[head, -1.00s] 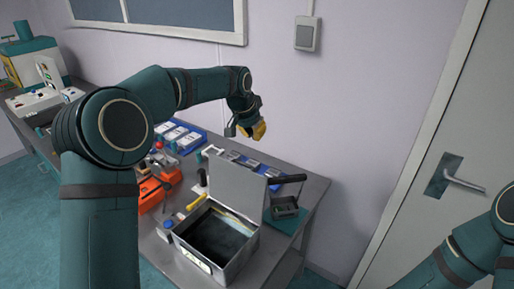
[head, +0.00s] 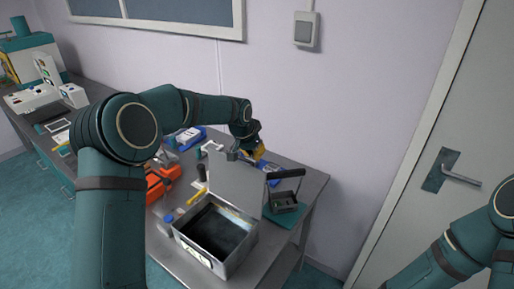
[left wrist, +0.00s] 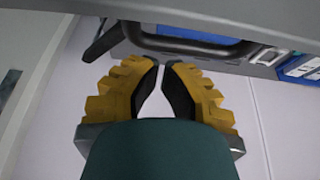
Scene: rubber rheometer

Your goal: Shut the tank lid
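The open metal tank (head: 218,262) stands on the grey table, its dark inside showing. Its lid (head: 222,180) stands raised at the tank's back edge, leaning back a little. My left gripper (head: 260,153) is behind and above the lid's top right corner, its yellow fingers pointing down. In the left wrist view, the fingertips (left wrist: 162,65) are close together with nothing between them. A black handle bar (left wrist: 195,48) shows just beyond the fingertips; whether they touch it I cannot tell. My right arm shows at the right edge, but its gripper is out of view.
A small dark container (head: 284,202) stands right of the lid, near a black bar (head: 286,174). Orange cases (head: 158,184) and a blue tray (head: 188,137) lie on the left. The wall is close behind the table. The air in front of the tank is clear.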

